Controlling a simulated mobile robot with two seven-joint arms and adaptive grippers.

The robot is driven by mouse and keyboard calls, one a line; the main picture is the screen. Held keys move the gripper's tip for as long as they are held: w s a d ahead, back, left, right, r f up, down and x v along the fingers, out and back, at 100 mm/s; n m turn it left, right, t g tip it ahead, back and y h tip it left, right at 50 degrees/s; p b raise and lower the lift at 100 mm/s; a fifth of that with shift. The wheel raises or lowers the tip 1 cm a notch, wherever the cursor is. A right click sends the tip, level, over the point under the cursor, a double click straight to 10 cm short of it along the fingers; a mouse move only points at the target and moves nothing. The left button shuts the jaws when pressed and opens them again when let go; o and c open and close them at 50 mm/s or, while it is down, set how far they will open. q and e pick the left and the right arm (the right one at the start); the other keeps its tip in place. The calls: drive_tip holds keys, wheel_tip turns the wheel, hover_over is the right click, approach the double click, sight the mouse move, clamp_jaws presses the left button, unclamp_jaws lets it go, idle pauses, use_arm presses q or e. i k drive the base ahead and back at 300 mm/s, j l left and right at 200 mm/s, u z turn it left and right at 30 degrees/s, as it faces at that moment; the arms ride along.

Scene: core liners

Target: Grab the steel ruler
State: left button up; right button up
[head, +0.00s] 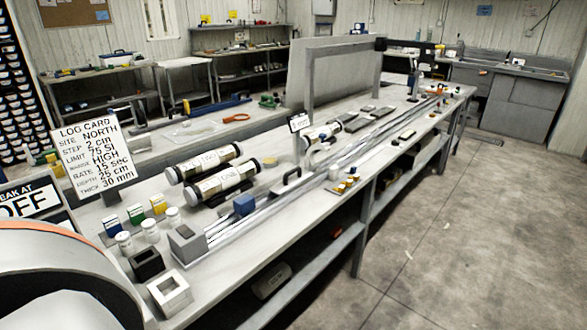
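I cannot pick out the steel ruler for certain. Long, thin, pale metal strips (262,212) run lengthwise along the workbench (222,290), from a grey block (187,242) at the near end toward the far end. I cannot tell whether one of them is the ruler. Neither of my grippers is in view.
Two capped core tubes (205,163) lie left of the strips, near a blue block (244,204). Jars, a log card (93,150) and open square blocks (170,293) crowd the near end. A grey upright panel (325,75) stands behind. The floor (450,240) at right is clear.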

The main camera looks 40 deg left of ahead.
sight(287, 183)
drive_tip(key=i+l+u, duration=0.15)
drive_tip(key=i+u, duration=0.35)
drive_tip(key=i+l+u, duration=0.75)
drive_tip(key=u, duration=0.2)
drive_tip(key=i+l+u, duration=0.25)
drive_tip(key=l+u, duration=0.25)
drive_tip(key=l, duration=0.15)
drive_tip(key=i+l+u, duration=0.1)
drive_tip(key=l+u, duration=0.4)
drive_tip(key=l, duration=0.15)
